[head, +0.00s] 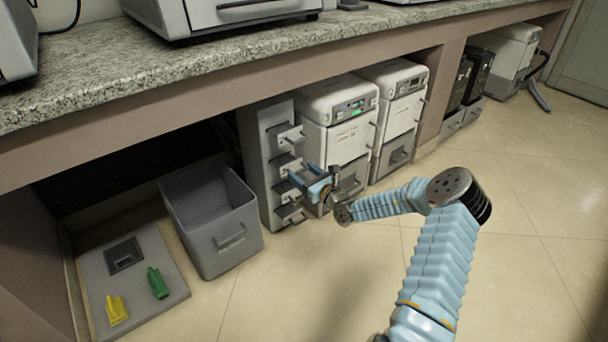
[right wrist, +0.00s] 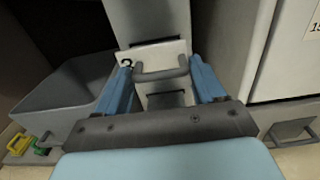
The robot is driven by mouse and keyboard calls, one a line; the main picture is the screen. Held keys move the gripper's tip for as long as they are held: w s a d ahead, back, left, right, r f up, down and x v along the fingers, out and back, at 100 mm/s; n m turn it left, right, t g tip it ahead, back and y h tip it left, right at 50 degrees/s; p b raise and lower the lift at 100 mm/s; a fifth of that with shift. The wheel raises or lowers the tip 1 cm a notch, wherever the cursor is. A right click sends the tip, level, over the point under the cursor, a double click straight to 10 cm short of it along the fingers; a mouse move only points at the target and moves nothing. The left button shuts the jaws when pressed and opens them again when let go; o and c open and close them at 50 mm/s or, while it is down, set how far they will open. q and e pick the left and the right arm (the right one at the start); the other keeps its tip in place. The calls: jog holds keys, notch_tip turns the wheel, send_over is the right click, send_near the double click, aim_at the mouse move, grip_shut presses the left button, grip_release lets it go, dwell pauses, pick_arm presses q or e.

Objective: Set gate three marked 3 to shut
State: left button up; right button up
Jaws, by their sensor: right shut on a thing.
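A grey upright rack (head: 262,165) stands under the counter, with several pale gate plates with handles sticking out of its front. My right gripper (head: 304,184) is at the rack's lower middle. In the right wrist view, gate three (right wrist: 178,52), a pale plate with a partly covered mark that reads as 3, lies between the blue fingers. Its grey bar handle (right wrist: 162,73) spans the gap, and the fingers are shut on it. The plate stands out from the rack front; how far is hard to tell. My left gripper is not in view.
A grey open bin (head: 212,222) stands left of the rack. A grey board (head: 165,250) with green and yellow pieces lies further left. White boxed machines (head: 338,122) stand close on the rack's right. The floor in front is clear.

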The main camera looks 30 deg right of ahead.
aim_at(294, 166)
jog(key=shift+c, duration=0.5)
jog(key=shift+w+a, duration=0.1)
jog(key=shift+w, duration=0.2)
jog(key=w, duration=0.5)
jog(key=shift+w+a, duration=0.2)
jog(key=shift+w, duration=0.1)
jog(key=shift+r, duration=0.1)
jog(key=o, duration=1.5)
jog(key=shift+w, duration=0.15)
jog(key=s+p, duration=0.1)
jog(key=s, duration=0.3)
jog(key=s+p, duration=0.1)
jog(key=s, duration=0.4)
jog(key=s+d, duration=0.1)
jog(key=s, duration=0.3)
jog(key=shift+s+p, duration=0.4)
